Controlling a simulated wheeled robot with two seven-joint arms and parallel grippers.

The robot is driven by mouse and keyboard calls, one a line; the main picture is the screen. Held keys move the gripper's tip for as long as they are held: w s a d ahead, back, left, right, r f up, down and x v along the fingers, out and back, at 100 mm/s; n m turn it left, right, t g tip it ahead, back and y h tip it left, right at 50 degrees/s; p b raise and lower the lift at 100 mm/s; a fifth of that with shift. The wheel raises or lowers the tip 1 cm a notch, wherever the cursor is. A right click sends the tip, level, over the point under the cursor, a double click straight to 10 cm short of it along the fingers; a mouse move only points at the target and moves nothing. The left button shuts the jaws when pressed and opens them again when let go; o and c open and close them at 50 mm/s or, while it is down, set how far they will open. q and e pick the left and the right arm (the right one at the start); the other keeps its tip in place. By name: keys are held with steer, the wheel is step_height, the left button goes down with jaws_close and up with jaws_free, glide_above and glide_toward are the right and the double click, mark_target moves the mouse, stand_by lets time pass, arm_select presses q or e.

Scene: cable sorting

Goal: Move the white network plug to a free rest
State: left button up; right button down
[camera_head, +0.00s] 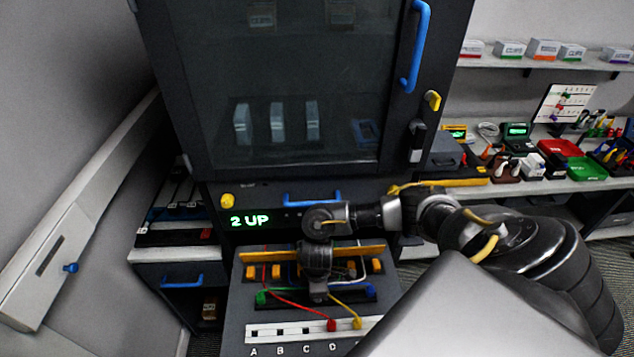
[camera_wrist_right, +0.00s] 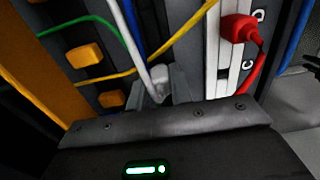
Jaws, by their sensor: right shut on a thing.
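In the right wrist view a white plug (camera_wrist_right: 161,76) sits between the fingers of my right gripper (camera_wrist_right: 160,92), which is shut on it. A white cable (camera_wrist_right: 130,45) runs up from it. In the head view my right gripper (camera_head: 318,296) is low over the dark rail of the panel, and hides the plug. A green plug (camera_head: 262,297) and a blue plug (camera_head: 370,291) are at either end of this rail. A red plug (camera_head: 331,325) and a yellow plug (camera_head: 357,323) are on the white lettered strip (camera_head: 268,333). My left gripper is out of view.
Orange blocks (camera_head: 281,271) line the panel behind the rail, below an orange bar (camera_head: 262,256). Red and yellow cables cross beside my gripper. A cabinet with a glass door (camera_head: 290,80) and a "2 UP" display (camera_head: 249,220) stands behind.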

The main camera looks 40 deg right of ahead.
steer(key=shift+f, duration=0.8)
stand_by(0.7)
steer(key=c, duration=0.7)
jaws_free()
step_height(320, 180, up, 3)
steer(key=p, duration=0.3)
steer(key=shift+f, duration=0.15)
steer(key=shift+r, duration=2.2)
steer(key=shift+f, duration=0.1)
